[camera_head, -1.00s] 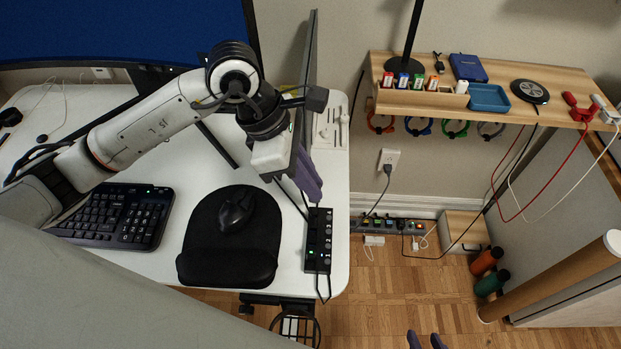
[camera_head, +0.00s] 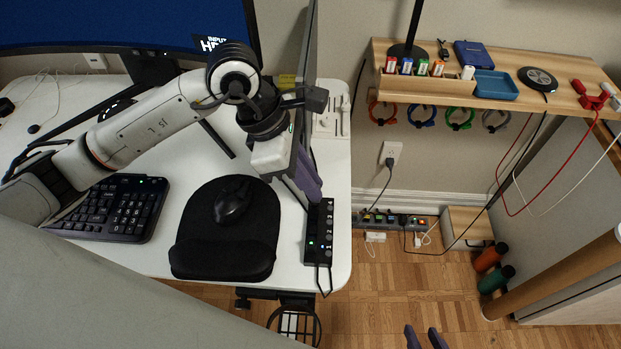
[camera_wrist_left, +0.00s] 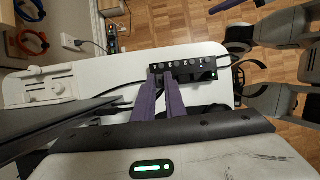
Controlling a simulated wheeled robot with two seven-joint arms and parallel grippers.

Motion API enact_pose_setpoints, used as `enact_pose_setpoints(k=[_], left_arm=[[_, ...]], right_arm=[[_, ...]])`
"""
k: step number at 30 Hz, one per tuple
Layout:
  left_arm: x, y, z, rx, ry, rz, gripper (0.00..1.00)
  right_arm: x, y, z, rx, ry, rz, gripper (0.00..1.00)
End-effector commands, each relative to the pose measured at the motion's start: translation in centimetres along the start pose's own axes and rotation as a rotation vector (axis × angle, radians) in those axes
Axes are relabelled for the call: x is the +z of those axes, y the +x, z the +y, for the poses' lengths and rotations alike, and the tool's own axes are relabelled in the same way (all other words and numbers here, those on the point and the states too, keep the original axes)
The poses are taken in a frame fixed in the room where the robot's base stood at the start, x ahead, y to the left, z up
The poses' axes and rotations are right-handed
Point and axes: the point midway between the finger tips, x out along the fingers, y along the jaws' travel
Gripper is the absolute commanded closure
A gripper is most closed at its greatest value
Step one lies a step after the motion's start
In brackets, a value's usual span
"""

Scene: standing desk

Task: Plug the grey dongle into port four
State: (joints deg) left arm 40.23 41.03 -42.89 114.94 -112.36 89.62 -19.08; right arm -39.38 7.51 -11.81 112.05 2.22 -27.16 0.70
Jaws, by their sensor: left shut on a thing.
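The black hub (camera_head: 319,235) lies along the right edge of the white desk, with a row of numbered ports and a lit green light. It also shows in the left wrist view (camera_wrist_left: 208,72). My left gripper (camera_head: 313,194) has its purple fingers closed together, pointing down at the far end of the hub. In the left wrist view its fingertips (camera_wrist_left: 160,76) overlap the hub's edge; I cannot tell whether they touch it. The grey dongle is hidden between the fingertips. My right gripper (camera_head: 425,338) is at the bottom edge, fingers apart and empty, over the floor.
A black mouse (camera_head: 233,200) on a mat (camera_head: 222,262) and a keyboard (camera_head: 113,208) lie left of the hub. A monitor edge (camera_head: 309,80) stands close beside the left gripper. A wooden shelf (camera_head: 555,112) holding several small items is at the right.

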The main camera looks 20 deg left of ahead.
Motion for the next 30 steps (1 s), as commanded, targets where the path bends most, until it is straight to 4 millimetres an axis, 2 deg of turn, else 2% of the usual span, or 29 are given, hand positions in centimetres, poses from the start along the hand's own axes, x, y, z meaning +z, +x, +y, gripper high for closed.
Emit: enact_pose_setpoints(k=[30], left_arm=[[-0.02,0.08,0.01,0.001,0.001,0.000,1.00]], right_arm=[[0.72,0.75,0.25,0.003,0.002,0.001,0.69]])
